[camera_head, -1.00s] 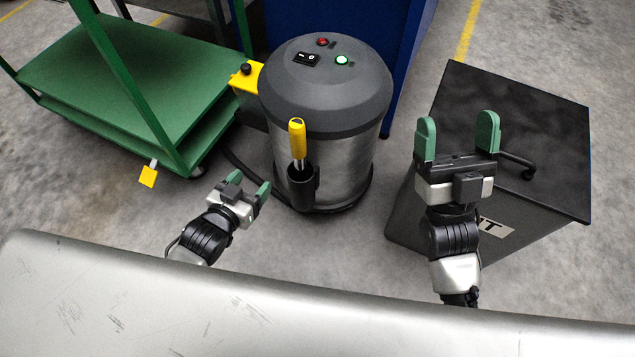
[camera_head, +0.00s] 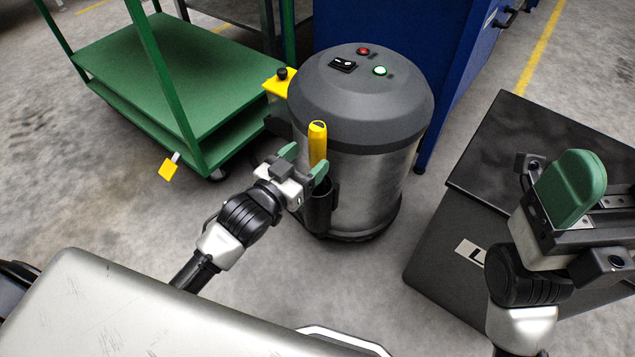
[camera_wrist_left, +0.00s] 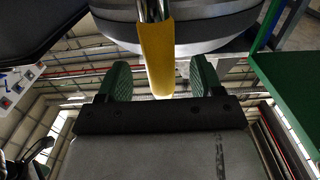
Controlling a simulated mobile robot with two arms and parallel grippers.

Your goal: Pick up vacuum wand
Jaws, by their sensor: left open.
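The vacuum wand (camera_head: 317,143) has a yellow handle and stands upright in a black holder (camera_head: 320,208) on the front of the vacuum. My left gripper (camera_head: 304,161) is open close to the handle, just above the holder. In the left wrist view the yellow handle (camera_wrist_left: 157,55) shows between the two green fingers (camera_wrist_left: 159,72), with a gap on each side, extending past the tips. The wand's lower part is hidden in the holder. My right gripper (camera_head: 575,190) is at the far right, away from the wand; only one green finger shows clearly.
The vacuum (camera_head: 370,185) is a steel drum with a dark grey lid. A green cart (camera_head: 165,75) stands at the left and a blue cabinet (camera_head: 395,30) behind. A dark bin (camera_head: 540,150) with a lid stands at the right. Grey floor is free between vacuum and bin.

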